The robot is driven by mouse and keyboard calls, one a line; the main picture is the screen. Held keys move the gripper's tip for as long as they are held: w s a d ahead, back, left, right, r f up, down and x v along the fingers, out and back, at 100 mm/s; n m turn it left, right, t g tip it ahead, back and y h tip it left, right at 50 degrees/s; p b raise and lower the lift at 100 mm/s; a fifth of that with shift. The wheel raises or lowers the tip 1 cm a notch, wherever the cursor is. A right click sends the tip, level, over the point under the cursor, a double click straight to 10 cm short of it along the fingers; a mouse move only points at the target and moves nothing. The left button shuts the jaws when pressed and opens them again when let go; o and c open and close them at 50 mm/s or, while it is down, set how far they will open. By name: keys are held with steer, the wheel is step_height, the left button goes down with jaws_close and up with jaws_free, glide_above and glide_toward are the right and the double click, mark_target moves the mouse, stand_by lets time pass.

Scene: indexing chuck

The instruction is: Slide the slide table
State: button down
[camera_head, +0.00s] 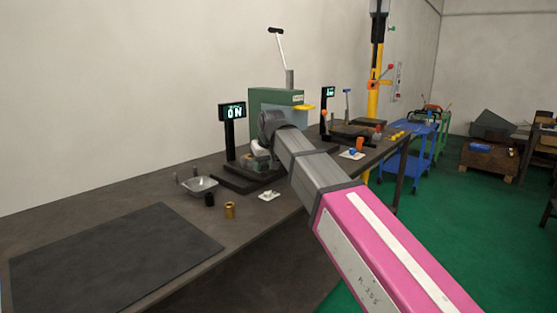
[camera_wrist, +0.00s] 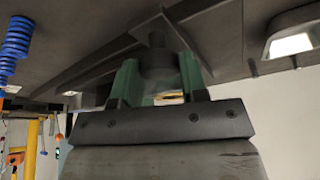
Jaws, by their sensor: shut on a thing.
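My gripper (camera_wrist: 158,68) shows in the wrist view with its two green fingers on either side of a dark round post (camera_wrist: 156,50). It is shut on this post, which stands on the dark slide table (camera_wrist: 146,24). In the head view, my arm reaches over the bench to the dark base of the slide unit (camera_head: 235,182), and the wrist and arm hide most of the gripper. The post and the exact position of the slide along its base cannot be made out there.
A display (camera_head: 232,111) reading "ON" stands behind the unit, beside a green press (camera_head: 268,101). A grey metal bowl (camera_head: 200,187), a black cup (camera_head: 209,199) and a brass cylinder (camera_head: 230,210) stand to the left. The dark mat (camera_head: 115,255) is bare.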

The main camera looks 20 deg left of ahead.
steer(key=shift+s+a, duration=0.25)
steer(key=shift+s, duration=0.45)
steer(key=shift+s+a, duration=0.3)
steer(key=shift+s, duration=0.35)
steer(key=shift+s+a, duration=0.25)
steer(key=shift+s, duration=0.45)
steer(key=c, duration=0.7)
jaws_free()
steer(key=shift+s, duration=0.1)
steer(key=shift+r, duration=0.1)
steer(key=v, duration=1)
steer(key=shift+r, duration=0.25)
